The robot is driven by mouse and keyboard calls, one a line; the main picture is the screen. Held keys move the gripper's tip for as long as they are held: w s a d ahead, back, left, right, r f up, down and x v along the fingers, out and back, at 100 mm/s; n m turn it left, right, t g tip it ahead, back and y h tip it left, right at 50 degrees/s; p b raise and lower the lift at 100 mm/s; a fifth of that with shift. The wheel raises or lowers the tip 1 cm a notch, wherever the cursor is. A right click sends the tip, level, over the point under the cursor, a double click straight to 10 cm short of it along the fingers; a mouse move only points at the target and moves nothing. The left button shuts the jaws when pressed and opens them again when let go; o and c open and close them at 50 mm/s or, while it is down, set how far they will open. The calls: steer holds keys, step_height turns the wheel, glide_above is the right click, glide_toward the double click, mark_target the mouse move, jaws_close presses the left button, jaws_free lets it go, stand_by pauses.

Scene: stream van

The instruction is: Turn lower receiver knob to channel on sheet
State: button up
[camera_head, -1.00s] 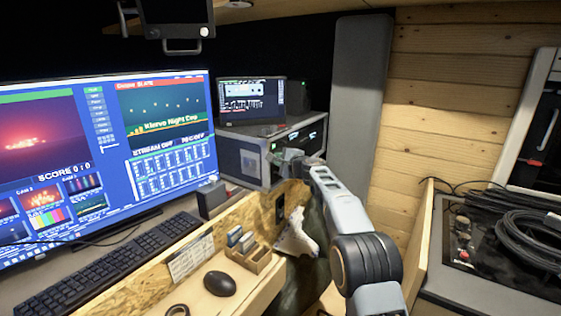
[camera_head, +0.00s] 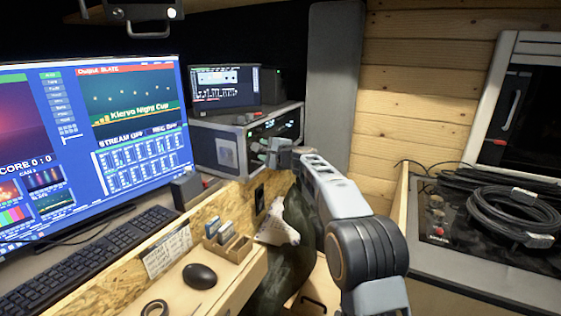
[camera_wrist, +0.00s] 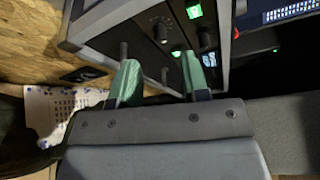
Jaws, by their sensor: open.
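The rack case (camera_head: 226,152) with the receivers stands beyond the monitor; its front panel shows small green lit displays. In the wrist view I see a round dark knob (camera_wrist: 160,33) and another dark knob (camera_wrist: 205,40) on that panel, with a lit green display (camera_wrist: 194,11) near them. I cannot tell for sure which knob is the lower receiver's. My gripper (camera_wrist: 161,76) is open, its green fingertips apart in front of the panel, with no knob held. In the head view my gripper (camera_head: 272,150) hides part of the panel. A printed sheet (camera_wrist: 68,104) shows at left, unreadable.
A monitor (camera_head: 120,125), keyboard (camera_head: 90,255), mouse (camera_head: 199,276) and card holder (camera_head: 228,243) are at the left. A small label sheet (camera_head: 167,250) is on the desk edge. A laptop (camera_head: 225,90) sits on the case. Coiled cables (camera_head: 515,212) lie right.

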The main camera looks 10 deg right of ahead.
steer(key=b+v, duration=0.1)
steer(key=v, duration=0.7)
steer(key=shift+s+d+b, duration=0.2)
steer(key=shift+s+b, duration=0.1)
steer(key=shift+b, duration=0.1)
steer(key=shift+r, duration=0.1)
steer(key=s+f+n+g+h+p, duration=0.3)
steer(key=s+f+n+g, duration=0.4)
steer(key=s+f, duration=0.45)
steer(key=s+d+n+g+h+p, duration=0.2)
steer(key=s+d+n+p, duration=0.15)
steer(key=s, duration=0.55)
steer(key=s+d+n+g+h+p, duration=0.2)
steer(key=s+p, duration=0.2)
steer(key=s, duration=0.5)
steer(key=s+d+r+n+h+p, duration=0.2)
steer(key=s+d+r+p, duration=0.1)
steer(key=s+r+p, duration=0.3)
steer(key=shift+s+t+h, duration=0.3)
steer(key=shift+s+t, duration=0.1)
steer(key=shift+s, duration=0.5)
